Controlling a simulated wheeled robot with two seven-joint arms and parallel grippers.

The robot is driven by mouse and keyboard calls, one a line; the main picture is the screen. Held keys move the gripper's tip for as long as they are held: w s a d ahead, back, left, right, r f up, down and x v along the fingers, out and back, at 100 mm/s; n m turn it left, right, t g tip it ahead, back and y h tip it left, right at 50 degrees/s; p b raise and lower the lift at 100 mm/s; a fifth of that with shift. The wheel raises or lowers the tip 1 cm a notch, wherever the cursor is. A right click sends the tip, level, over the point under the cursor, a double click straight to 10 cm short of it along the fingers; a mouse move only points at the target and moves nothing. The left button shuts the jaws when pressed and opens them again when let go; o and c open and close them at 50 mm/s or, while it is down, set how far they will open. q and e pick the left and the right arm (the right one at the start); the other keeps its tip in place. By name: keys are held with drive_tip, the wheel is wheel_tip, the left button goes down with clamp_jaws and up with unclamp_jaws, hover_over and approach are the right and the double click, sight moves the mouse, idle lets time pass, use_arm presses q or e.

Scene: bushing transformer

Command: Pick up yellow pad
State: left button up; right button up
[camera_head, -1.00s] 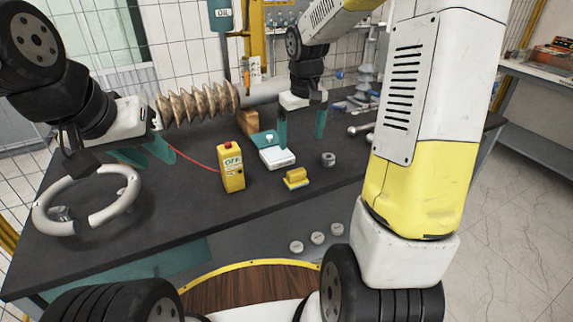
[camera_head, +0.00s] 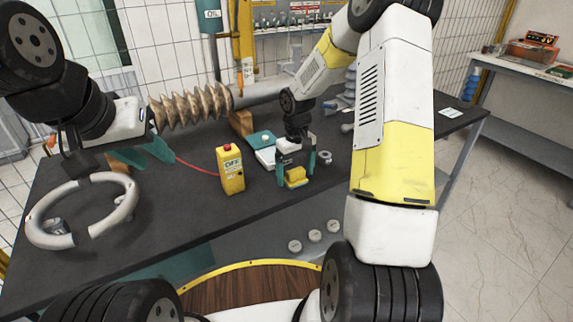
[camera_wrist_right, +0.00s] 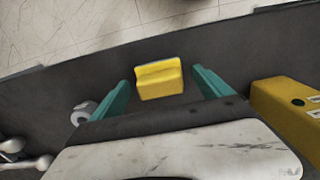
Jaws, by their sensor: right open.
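The yellow pad (camera_head: 296,177) lies on the dark table, right of the yellow control box. In the right wrist view the yellow pad (camera_wrist_right: 159,79) sits ahead of the two green fingers, roughly midway between them. My right gripper (camera_head: 295,181) is open, its fingers on either side of the pad and pointing down; whether they touch it I cannot tell. The right gripper also shows in the right wrist view (camera_wrist_right: 160,92). My left gripper (camera_head: 140,160) is at the table's left, above and behind the grey ring; its fingers appear apart, with nothing seen between them.
The yellow control box (camera_head: 230,170) with a red button stands left of the pad. A white-and-green device (camera_head: 265,150) is behind it. A small metal ring (camera_head: 325,157) lies to the right. A grey split ring (camera_head: 82,210) lies at left. A ribbed bushing (camera_head: 192,107) is at the back.

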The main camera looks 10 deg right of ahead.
sight(296, 170)
drive_tip(key=shift+f, duration=0.2)
drive_tip(key=c, duration=1.6)
drive_tip(key=shift+r, duration=0.15)
drive_tip(key=shift+r, duration=0.65)
wheel_tip(296, 170, up, 2)
drive_tip(key=shift+r, duration=0.2)
drive_tip(key=s+r, duration=0.1)
drive_tip(key=s, duration=1.5)
drive_tip(key=shift+d, duration=0.3)
